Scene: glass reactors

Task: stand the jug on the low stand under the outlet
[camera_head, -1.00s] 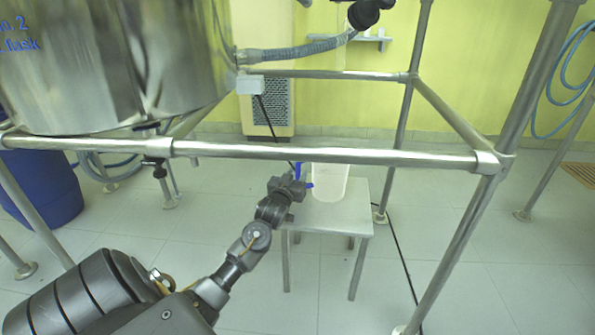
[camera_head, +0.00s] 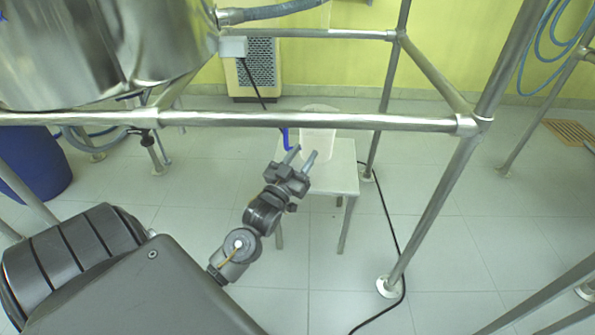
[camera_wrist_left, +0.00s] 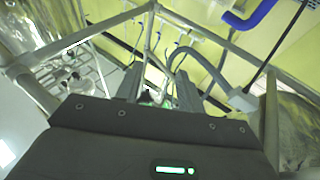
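The jug (camera_head: 319,142) is pale and translucent with a blue handle (camera_head: 287,139) on its left side. It stands upright on the low metal stand (camera_head: 343,180), partly hidden behind a horizontal frame bar. My left gripper (camera_head: 301,156) is open and empty, its two fingers apart, on the near side of the jug and clear of the handle in the picture. In the left wrist view, the open fingers (camera_wrist_left: 158,88) have no jug between them, and a blue curved piece (camera_wrist_left: 250,14) shows at the top. The outlet and my right gripper are out of view.
A steel frame bar (camera_head: 240,119) crosses above my left gripper. A large steel vessel (camera_head: 90,45) hangs at upper left, with a grey hose (camera_head: 270,12). A blue drum (camera_head: 30,165) stands at left. A black cable (camera_head: 392,225) lies on the floor right of the stand.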

